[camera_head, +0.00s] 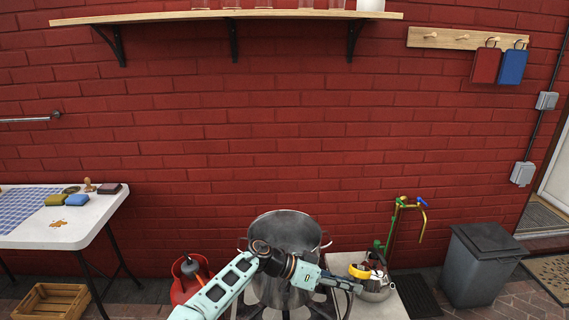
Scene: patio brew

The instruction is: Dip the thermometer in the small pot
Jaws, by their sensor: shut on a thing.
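My gripper (352,283) reaches in from the lower middle, at the left side of a small steel pot (377,294) on a pale table. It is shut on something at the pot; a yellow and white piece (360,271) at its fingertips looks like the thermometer. The piece shows above the pot's left rim. The thermometer's lower end is hidden, and I cannot tell whether it is inside the pot. The fingertips are small and partly covered by my arm.
A large steel pot (285,228) stands behind my arm. A green and yellow tap (388,238) rises behind the small pot. A grey bin (484,262) stands right. A red gas bottle (182,287) and a white table (60,236) with sponges are left.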

